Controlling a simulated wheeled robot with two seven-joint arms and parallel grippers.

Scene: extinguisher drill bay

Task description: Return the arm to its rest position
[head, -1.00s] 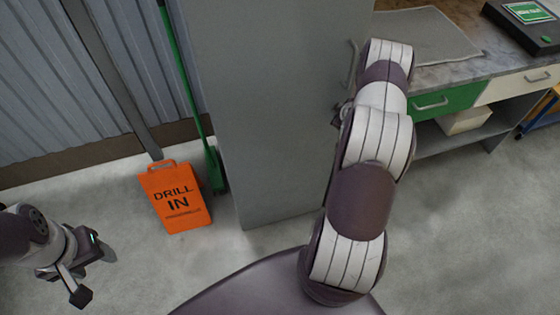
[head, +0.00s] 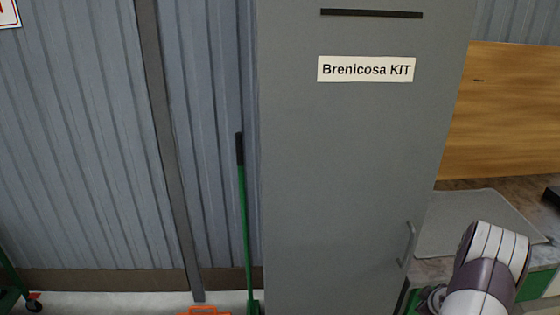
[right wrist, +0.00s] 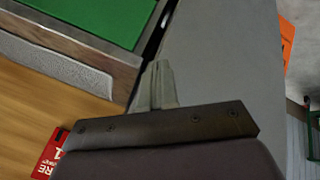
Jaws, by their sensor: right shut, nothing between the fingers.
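My right arm (head: 490,270) comes in at the lower right of the head view, in front of the bench and beside the tall grey cabinet (head: 350,160). My right gripper (right wrist: 158,80) shows in the right wrist view with its fingers together and nothing between them. Its tips lie in front of the grey cabinet face in that picture; I cannot tell the gap. The cabinet is labelled "Brenicosa KIT", and its door looks closed, with a handle (head: 408,245) low on the right. My left gripper is out of view.
A bench with a grey mat (head: 470,222) and a wooden backboard (head: 515,115) stands right of the cabinet. A green-handled broom (head: 245,230) leans left of it. The top of an orange sign (head: 205,311) shows below. A green panel (right wrist: 90,15) is close in the wrist view.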

